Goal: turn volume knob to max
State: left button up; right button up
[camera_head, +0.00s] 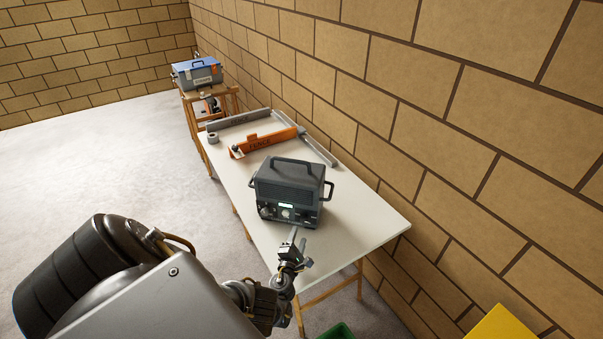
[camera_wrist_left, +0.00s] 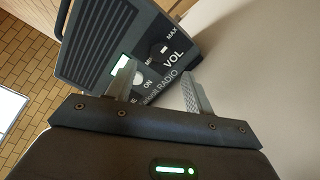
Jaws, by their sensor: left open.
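A dark grey radio (camera_head: 288,183) with a carry handle stands on the white table (camera_head: 365,222). Its front panel has several knobs and a small lit display (camera_head: 286,206). In the left wrist view the radio (camera_wrist_left: 100,40) appears tilted, with the labels VOL, MAX, ON and RADIO. A dark volume knob (camera_wrist_left: 160,48) with a light mark sits beside VOL, partly hard to make out. My left gripper (camera_head: 297,238) is open in front of the panel. In the left wrist view its fingers (camera_wrist_left: 156,76) are apart, short of the volume knob, with nothing between them. My right gripper is not seen.
An orange fence piece (camera_head: 268,142), grey rails (camera_head: 318,150) and a grey roll (camera_head: 213,138) lie behind the radio. A blue toolbox (camera_head: 197,73) sits on a wooden stand. A brick wall borders the table's right side. A green bin (camera_head: 337,331) and a yellow object (camera_head: 503,325) are low in front.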

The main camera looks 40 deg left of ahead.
pick_arm(q)
jog(key=shift+p+v, duration=0.35)
jog(key=shift+v, duration=1.45)
jog(key=shift+f, duration=0.1)
